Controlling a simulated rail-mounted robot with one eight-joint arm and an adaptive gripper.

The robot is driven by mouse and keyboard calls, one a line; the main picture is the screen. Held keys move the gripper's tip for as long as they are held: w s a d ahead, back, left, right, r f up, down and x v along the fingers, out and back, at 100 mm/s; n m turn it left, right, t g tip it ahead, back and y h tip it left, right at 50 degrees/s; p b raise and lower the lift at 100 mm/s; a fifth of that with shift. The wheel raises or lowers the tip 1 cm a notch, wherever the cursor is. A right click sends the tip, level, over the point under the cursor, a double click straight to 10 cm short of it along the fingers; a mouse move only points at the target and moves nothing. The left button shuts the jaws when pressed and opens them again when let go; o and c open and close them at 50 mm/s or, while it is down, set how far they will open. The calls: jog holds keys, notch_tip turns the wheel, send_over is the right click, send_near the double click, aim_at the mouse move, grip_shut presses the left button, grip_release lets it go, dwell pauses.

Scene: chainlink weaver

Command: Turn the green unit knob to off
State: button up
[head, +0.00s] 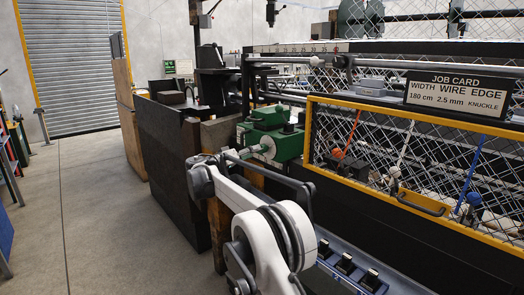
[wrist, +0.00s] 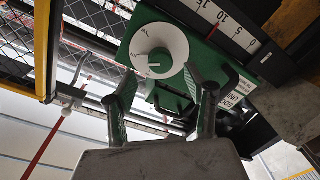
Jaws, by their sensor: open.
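The green unit (head: 273,140) stands at the near end of the machine, left of the yellow-framed guard. A white round knob or dial (head: 264,149) is on its side. The fingers look clear of the knob, but the exact gap cannot be told. In the head view my arm covers part of the area and the fingertips are not clear.
A yellow-framed mesh guard (head: 400,112) with a job card (head: 459,93) is at the right. A numbered scale (wrist: 225,22) runs beside the green panel. Several black switches (head: 346,264) sit on a low panel. The floor (head: 90,215) at the left is clear.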

aim_at(264, 148)
jog(key=x, duration=0.6)
jog(key=c, duration=1.2)
jog(key=shift+n, duration=0.4)
jog(key=n, duration=0.5)
jog(key=shift+p, duration=0.4)
jog(key=n, duration=0.5)
jog(key=shift+n+g+p, duration=0.3)
jog(key=shift+n+p, duration=0.05)
jog(key=shift+n, duration=0.05)
